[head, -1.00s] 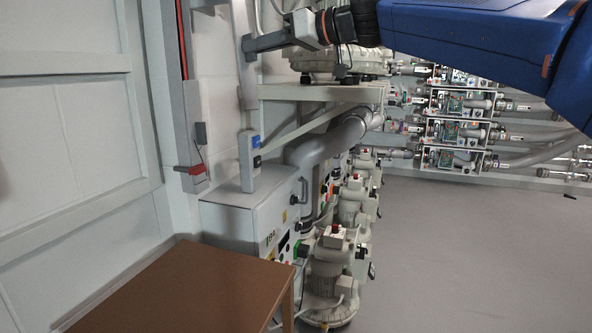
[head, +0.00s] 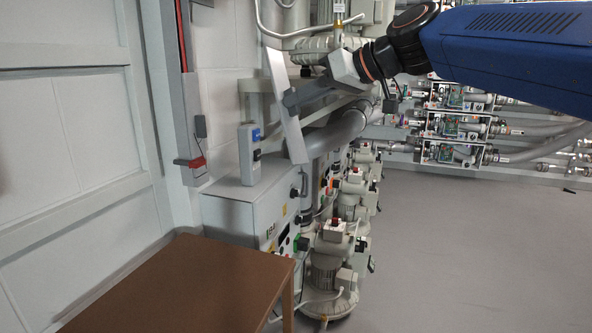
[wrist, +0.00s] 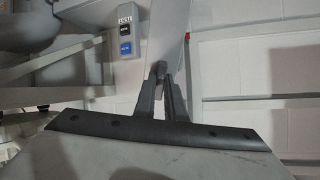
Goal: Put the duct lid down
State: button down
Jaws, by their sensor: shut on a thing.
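The duct lid (head: 277,75) is a long, narrow light-grey strip. My gripper (head: 288,102) is shut on it and holds it in the air, tilted, with its lower end to the right. The lid is in front of the blower shelf and above the grey control cabinet. In the wrist view, my gripper (wrist: 166,72) has its dark fingers pinched on the lid (wrist: 168,28), which runs up out of the frame. A wall duct (head: 190,110) stands open at the left with a red cable showing inside.
A brown table (head: 180,285) with a bare top stands at the front left. The grey cabinet (head: 245,215) is behind it, below a blue-and-black button box (head: 250,150). Several blowers (head: 335,255) stand to the right.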

jog(key=m+h, duration=0.1)
jog(key=h, duration=0.1)
send_near(303, 142)
jog(key=x, duration=0.4)
jog(key=w+d+f+m+t+h, duration=0.2)
jog(key=w+d+f+m+h, duration=0.15)
jog(key=w+f, duration=1.1)
jog(key=w+d+f+m+t+h, duration=0.1)
jog(key=w+d+f+m+h, duration=0.25)
jog(key=f, duration=0.55)
jog(key=w+d+f+m, duration=0.2)
jog(key=w+d+f, duration=0.35)
jog(key=f, duration=0.45)
jog(key=w+d+f+m+t+h, duration=0.1)
jog(key=w+d+f+m+h, duration=0.15)
jog(key=w+f, duration=0.45)
jog(key=s+d+f+m+h, duration=0.15)
jog(key=d+f, duration=0.25)
jog(key=f, duration=0.5)
jog(key=s+d+f+m+h, duration=0.1)
jog(key=s+d+f, duration=0.1)
jog(key=d+f, duration=0.45)
jog(key=s+a+f+n+y, duration=0.1)
jog(key=s+f, duration=0.3)
jog(key=f, duration=0.7)
jog(key=s+a+f+n+y, duration=0.1)
jog(key=s+f, duration=0.4)
jog(key=f, duration=0.6)
jog(key=shift+s+n+y, duration=0.25)
jog(key=shift+n+y, duration=0.35)
